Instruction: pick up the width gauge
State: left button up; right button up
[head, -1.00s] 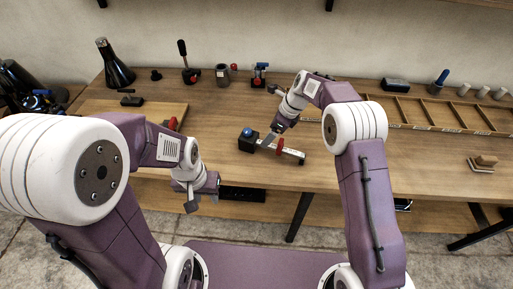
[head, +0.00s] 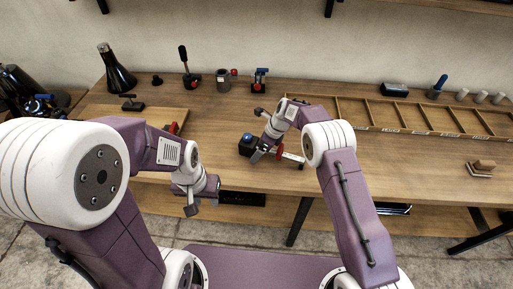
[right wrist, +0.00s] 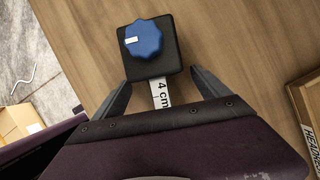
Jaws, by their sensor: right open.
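The width gauge is a black block with a blue knob (head: 248,143) and a white bar with a red slider, lying on the workbench. In the right wrist view the black block (right wrist: 165,62) is just beyond the fingertips and the bar, marked "4 cm" (right wrist: 161,92), runs back between the fingers. My right gripper (right wrist: 160,80) is open around the bar, with a gap on both sides. In the head view it hides part of the bar. My left gripper (head: 203,197) hangs in front of the bench edge, away from the gauge; its jaws are unclear.
A wooden divided tray (head: 385,117) lies on the right of the bench (head: 350,168). A wooden block on a pad (head: 481,168) lies farther right. Several tools and a black flask (head: 117,72) stand along the back. A wooden board (head: 150,117) is at the left.

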grip_shut()
jog(key=shift+r, duration=0.15)
jog(key=shift+r, duration=0.35)
jog(key=v, duration=0.4)
jog(key=shift+a+b, duration=0.2)
jog(key=shift+b, duration=0.15)
jog(key=s+d+r+b, duration=0.1)
jog(key=s+d+r, duration=0.3)
jog(key=d, duration=0.5)
jog(key=v, duration=0.2)
jog(key=shift+s+r, duration=0.3)
